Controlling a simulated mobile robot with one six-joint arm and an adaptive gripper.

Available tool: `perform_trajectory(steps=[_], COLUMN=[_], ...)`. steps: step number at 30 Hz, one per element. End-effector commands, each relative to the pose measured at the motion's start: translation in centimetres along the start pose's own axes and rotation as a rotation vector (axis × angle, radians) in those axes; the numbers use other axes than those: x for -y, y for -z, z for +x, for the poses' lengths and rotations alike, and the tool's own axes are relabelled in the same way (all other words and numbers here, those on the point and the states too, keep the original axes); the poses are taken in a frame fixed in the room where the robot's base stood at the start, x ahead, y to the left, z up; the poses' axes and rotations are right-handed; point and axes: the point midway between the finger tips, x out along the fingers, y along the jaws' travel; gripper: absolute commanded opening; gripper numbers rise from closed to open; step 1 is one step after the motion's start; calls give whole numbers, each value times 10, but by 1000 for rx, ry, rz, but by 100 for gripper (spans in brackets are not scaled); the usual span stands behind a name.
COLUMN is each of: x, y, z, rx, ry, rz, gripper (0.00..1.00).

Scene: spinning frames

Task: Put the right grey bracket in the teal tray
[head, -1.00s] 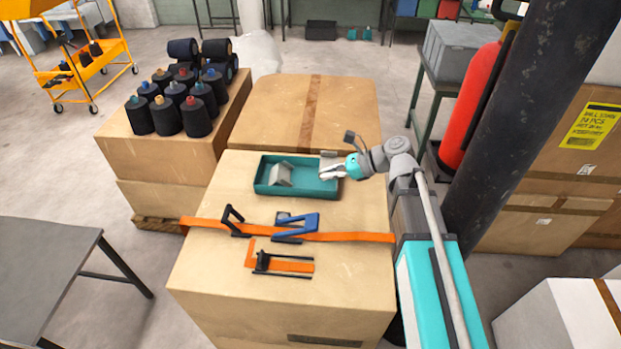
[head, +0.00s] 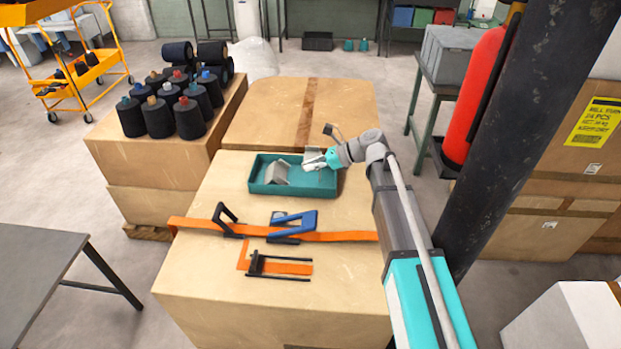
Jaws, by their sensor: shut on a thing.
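The teal tray (head: 322,186) sits on the cardboard box top at its far part. One grey bracket (head: 277,174) lies tilted inside the tray's left half. My gripper (head: 312,163) is above the tray's right half, near its far wall. It is shut on a second grey bracket (head: 314,154), which shows only partly behind the fingers. I cannot tell whether this held bracket touches the tray.
An orange strap (head: 345,237) crosses the box in front of the tray, with a blue-handled tool (head: 297,222) and a black buckle (head: 228,218) by it. Dark yarn cones (head: 175,105) stand on boxes at left. A dark pillar (head: 520,110) rises at right.

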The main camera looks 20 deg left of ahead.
Motion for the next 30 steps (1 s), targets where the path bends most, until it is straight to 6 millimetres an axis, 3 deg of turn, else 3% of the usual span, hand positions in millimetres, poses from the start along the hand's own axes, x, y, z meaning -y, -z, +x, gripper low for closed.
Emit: perform_trajectory(steps=[14,30], x=[2,9], y=[3,35], z=[1,20], rx=[0,0], ry=[1,2], rz=[1,1], gripper=[0,0])
